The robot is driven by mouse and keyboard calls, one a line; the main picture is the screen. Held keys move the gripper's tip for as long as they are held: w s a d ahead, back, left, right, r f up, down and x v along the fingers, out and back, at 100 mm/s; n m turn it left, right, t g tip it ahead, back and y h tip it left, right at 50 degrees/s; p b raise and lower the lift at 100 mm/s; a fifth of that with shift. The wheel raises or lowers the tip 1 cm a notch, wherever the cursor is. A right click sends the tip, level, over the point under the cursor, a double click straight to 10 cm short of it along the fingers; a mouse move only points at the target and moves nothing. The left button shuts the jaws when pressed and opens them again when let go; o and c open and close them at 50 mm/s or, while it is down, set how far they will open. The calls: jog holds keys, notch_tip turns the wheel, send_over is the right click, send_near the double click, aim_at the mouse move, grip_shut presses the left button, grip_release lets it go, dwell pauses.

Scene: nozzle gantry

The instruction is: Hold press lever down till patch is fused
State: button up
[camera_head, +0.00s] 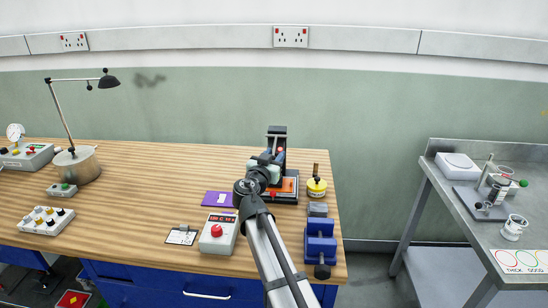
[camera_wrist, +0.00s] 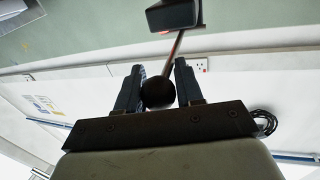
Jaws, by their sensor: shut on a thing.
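The press (camera_head: 277,131) stands near the right end of the wooden bench, with a dark upright and an orange plate (camera_head: 290,187) on its base. My gripper (camera_wrist: 158,90) is shut on the press lever's dark round knob (camera_wrist: 158,93), one finger on each side. The lever's thin rod (camera_wrist: 177,45) runs from the knob up to a dark block (camera_wrist: 172,15) in the wrist view. In the head view my arm hides the lever and part of the press. I cannot make out the patch or whether it is fused.
A yellow tin (camera_head: 317,189) stands just right of the press, and a blue vise (camera_head: 320,243) sits at the bench's right edge. A purple sheet (camera_head: 217,199) and a grey box with a red button (camera_head: 218,233) lie to the left.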

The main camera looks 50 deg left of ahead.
jog(key=shift+d+r, duration=0.1)
grip_shut()
jog(key=w+a+r+n+g+h, duration=0.1)
jog(key=w+a+r+g+h, duration=0.1)
jog(key=r, duration=0.4)
jog(key=w+a+r+g+h, duration=0.2)
jog(key=w+r+g+h, duration=0.1)
jog(key=r+g, duration=0.2)
jog(key=shift+a+r+n+h, duration=0.3)
jog(key=shift+a+r+n, duration=0.1)
jog(key=shift+r, duration=0.1)
dwell(0.5)
jog(key=o, duration=1.1)
grip_release()
jog(key=shift+c, duration=0.2)
jog(key=shift+s, duration=0.1)
jog(key=v, duration=1.3)
jog(key=shift+r, duration=0.4)
